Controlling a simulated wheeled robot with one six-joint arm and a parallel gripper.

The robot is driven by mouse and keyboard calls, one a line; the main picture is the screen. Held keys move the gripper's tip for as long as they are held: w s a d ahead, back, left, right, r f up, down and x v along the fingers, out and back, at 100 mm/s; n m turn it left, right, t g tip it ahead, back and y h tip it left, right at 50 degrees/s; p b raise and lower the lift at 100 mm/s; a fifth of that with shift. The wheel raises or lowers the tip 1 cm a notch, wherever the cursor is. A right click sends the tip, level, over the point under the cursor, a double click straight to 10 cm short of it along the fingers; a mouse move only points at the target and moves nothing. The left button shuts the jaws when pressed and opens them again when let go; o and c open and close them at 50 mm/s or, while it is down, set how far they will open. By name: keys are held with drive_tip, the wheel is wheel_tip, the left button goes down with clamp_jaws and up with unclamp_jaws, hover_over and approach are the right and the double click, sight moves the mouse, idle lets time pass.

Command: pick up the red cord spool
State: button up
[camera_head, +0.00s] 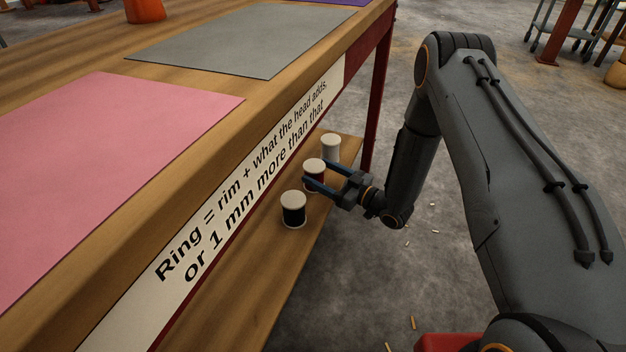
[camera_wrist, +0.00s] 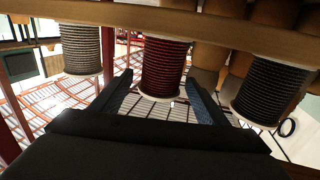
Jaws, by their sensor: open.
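The red cord spool (camera_head: 315,175) stands upright on the lower shelf of the bench, the middle one of three spools with pale ends. My gripper (camera_head: 311,178) reaches in from the right at its height, and one blue finger crosses in front of it. In the wrist view, which looks upside down, the red cord spool (camera_wrist: 164,62) appears between the two open fingers of my gripper (camera_wrist: 159,84). There is a visible gap at each side. I cannot tell how deep it sits between them.
A black spool (camera_head: 293,210) stands nearer on the shelf (camera_head: 240,290), and a grey-white spool (camera_head: 330,147) stands farther back. Both flank the red one closely in the wrist view. The bench top with a lettered front board (camera_head: 245,180) overhangs the shelf.

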sight(304, 165)
drive_tip(key=b+x, duration=0.3)
drive_tip(key=x, duration=0.3)
drive_tip(key=shift+f, duration=0.15)
drive_tip(key=shift+w+a, duration=0.25)
drive_tip(key=shift+a, duration=0.1)
drive_tip(key=c, duration=1.3)
